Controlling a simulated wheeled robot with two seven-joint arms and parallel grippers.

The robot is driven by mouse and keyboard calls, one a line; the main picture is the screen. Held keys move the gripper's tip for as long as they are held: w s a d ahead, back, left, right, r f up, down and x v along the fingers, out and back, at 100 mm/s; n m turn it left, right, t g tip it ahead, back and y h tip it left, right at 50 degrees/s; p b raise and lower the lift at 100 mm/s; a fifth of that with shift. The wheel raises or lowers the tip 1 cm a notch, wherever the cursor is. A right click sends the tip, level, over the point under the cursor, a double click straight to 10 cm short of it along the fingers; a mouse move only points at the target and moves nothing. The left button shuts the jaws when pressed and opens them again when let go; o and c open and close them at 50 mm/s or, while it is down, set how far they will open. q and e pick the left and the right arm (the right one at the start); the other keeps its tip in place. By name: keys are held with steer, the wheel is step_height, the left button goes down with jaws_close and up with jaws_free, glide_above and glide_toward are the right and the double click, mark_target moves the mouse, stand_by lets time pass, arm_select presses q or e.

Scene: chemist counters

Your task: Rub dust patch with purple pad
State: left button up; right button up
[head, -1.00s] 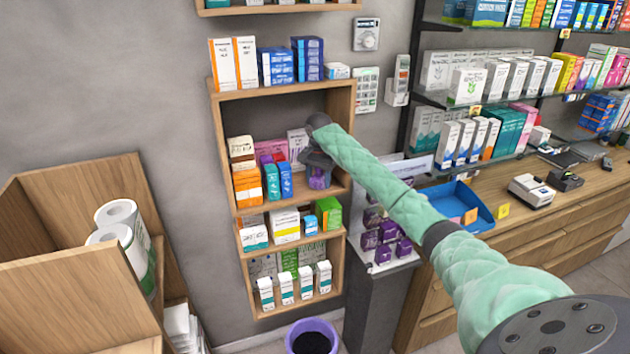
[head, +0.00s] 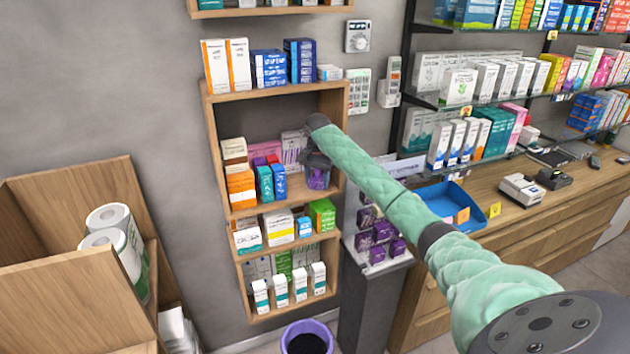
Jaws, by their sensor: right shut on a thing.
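My right gripper (head: 317,165) reaches into the right end of the open wooden wall shelf. It is shut on a small purple thing, seemingly the purple pad (head: 318,181), which shows just below the fingers. The pad is close to the shelf board (head: 300,193); I cannot tell if it touches. The arm hides part of the shelf's right side. I cannot make out a dust patch; it may be hidden or too small to see. My left gripper is not in view.
Several medicine boxes (head: 240,186) stand left of the gripper on the same shelf. Purple boxes (head: 382,232) sit on a grey stand to the right. A blue tray (head: 450,202) lies on the counter. A purple bin (head: 308,337) stands below.

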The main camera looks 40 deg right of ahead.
mark_target(302, 191)
steer(key=shift+w+a+r, duration=0.1)
steer(key=shift+a+r, duration=0.1)
steer(key=shift+a, duration=0.35)
steer(key=shift+w+a+f, duration=0.1)
steer(key=shift+w+a, duration=0.1)
steer(key=shift+a, duration=0.55)
steer(key=shift+w+a+f, duration=0.1)
steer(key=shift+w+a, duration=0.1)
steer(key=shift+a, duration=0.55)
steer(key=shift+w+a+f, duration=0.1)
steer(key=shift+w+a, duration=0.1)
steer(key=shift+a, duration=0.55)
steer(key=shift+r, duration=0.1)
steer(key=shift+r, duration=2.95)
steer(key=shift+r, duration=1.5)
